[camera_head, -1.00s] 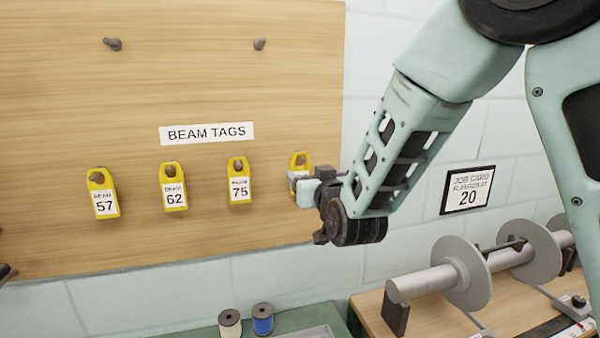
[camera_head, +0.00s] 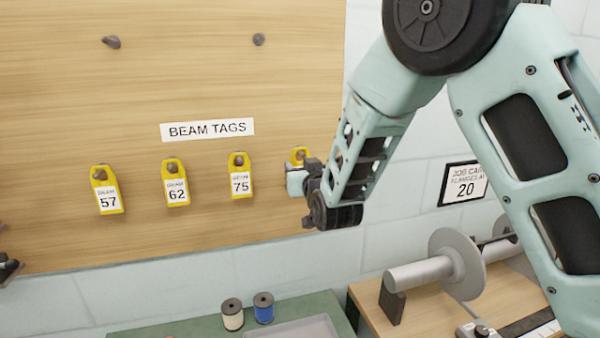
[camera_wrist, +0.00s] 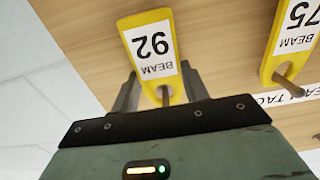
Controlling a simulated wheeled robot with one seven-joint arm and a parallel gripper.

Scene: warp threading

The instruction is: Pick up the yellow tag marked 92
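The yellow tag marked 92 (camera_wrist: 150,50) hangs on a peg on the wooden board; in the wrist view it appears upside down. In the head view only its yellow top (camera_head: 298,154) shows, the rest hidden behind my gripper (camera_head: 300,178). In the wrist view the two fingers of my gripper (camera_wrist: 160,95) stand apart on either side of the tag's peg end, with gaps visible between fingers and tag. The fingers look open and hold nothing.
Yellow tags 57 (camera_head: 107,191), 62 (camera_head: 175,184) and 75 (camera_head: 240,177) hang to the left on the same board (camera_head: 150,85). Tag 75 (camera_wrist: 292,40) is the close neighbour. Two empty pegs are above. Spools (camera_head: 263,308) stand below.

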